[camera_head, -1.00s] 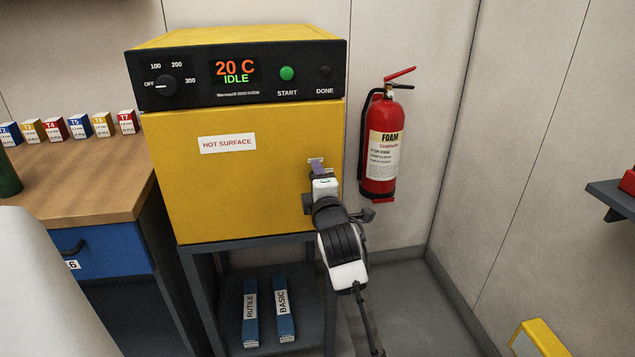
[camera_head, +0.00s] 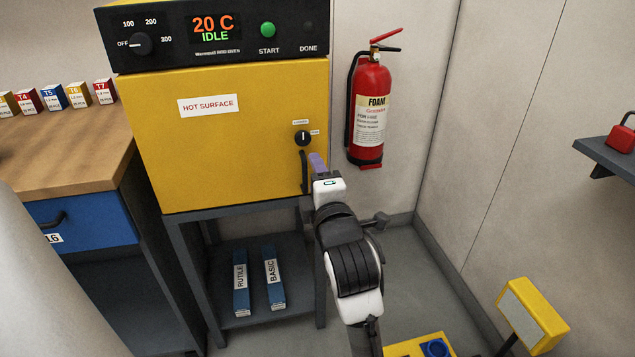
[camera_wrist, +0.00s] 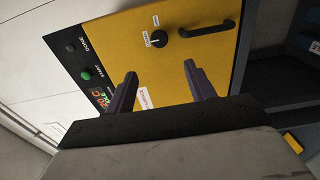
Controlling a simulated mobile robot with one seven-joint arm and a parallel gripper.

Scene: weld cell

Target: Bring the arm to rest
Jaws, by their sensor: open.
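My gripper (camera_head: 318,163) is in front of the right edge of the yellow oven door (camera_head: 225,140), close to the door's dark handle (camera_head: 304,172) and below the black latch knob (camera_head: 303,138). In the wrist view, the two purple-grey fingers (camera_wrist: 158,90) stand well apart with nothing between them. The knob (camera_wrist: 158,39) and the handle (camera_wrist: 212,30) show beyond the fingers, apart from them. The oven door is shut. The oven panel (camera_head: 210,35) reads 20 C and IDLE.
A red fire extinguisher (camera_head: 370,110) hangs on the wall right of the oven. Blue RUTILE (camera_head: 240,282) and BASIC (camera_head: 273,280) packs lie on the shelf below. A workbench (camera_head: 70,155) stands at left, a yellow-framed stand (camera_head: 530,315) at lower right.

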